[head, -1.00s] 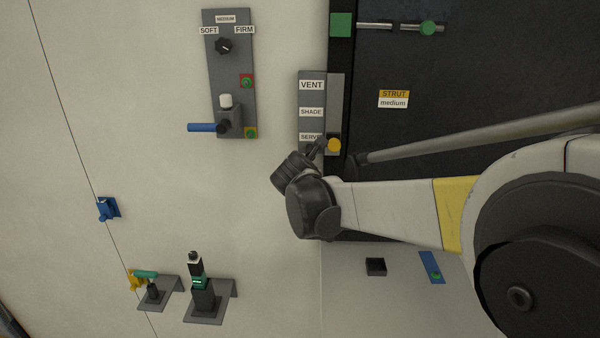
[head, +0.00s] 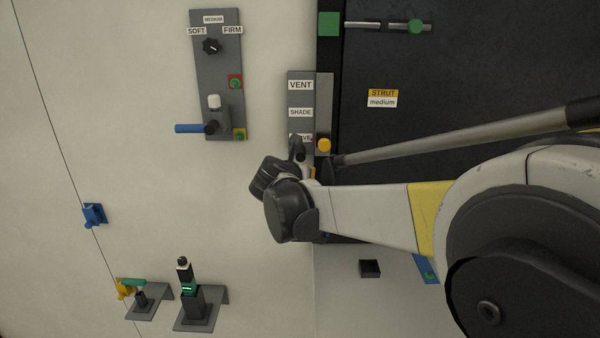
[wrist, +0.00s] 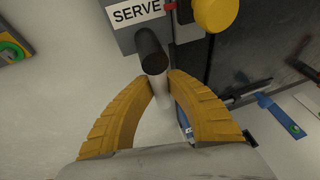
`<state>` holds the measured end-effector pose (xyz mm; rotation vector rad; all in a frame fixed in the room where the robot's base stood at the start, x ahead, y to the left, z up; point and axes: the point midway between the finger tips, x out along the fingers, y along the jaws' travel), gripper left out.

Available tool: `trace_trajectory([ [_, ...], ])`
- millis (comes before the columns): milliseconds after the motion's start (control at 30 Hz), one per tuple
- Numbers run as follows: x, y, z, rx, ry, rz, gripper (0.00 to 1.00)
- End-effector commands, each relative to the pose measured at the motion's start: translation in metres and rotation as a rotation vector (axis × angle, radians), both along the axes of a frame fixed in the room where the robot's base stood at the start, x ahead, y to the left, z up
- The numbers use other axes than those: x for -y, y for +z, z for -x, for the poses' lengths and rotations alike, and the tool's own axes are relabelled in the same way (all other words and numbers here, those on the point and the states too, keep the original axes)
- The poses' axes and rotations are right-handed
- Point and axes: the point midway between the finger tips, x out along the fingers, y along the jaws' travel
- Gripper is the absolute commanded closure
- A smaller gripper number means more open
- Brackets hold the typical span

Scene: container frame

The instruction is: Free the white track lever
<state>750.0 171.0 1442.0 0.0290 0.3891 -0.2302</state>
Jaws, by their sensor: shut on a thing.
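My gripper (head: 290,162) is at the lower end of a grey label panel (head: 301,98) marked VENT, SHADE and SERVE. In the wrist view its two yellow fingers (wrist: 163,82) are closed around a pale lever shaft with a black end (wrist: 150,42), just below the SERVE label (wrist: 137,12). I cannot tell for sure that this is the white track lever. In the head view my wrist hides most of the lever, and a dark tip covers part of the SERVE label. A white knob (head: 214,101) stands on another panel to the left, apart from my gripper.
A yellow knob (head: 324,145) is close to the right of my gripper. A grey strut (head: 465,134) runs across the dark opening above my arm. A blue handle (head: 188,128) sticks out at left. Brackets (head: 196,318) stand at lower left. The pale wall between is clear.

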Motion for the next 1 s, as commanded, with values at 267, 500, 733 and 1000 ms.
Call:
trace_trajectory([
  [267, 0.001, -0.001, 0.000, -0.001, -0.002, 0.000, 0.59],
  [500, 0.001, 0.000, 0.000, -0.001, -0.001, -0.001, 0.59],
  [733, -0.004, 0.007, 0.017, -0.001, 0.001, -0.001, 0.59],
  [1000, -0.017, 0.030, 0.071, -0.001, 0.001, -0.001, 0.59],
])
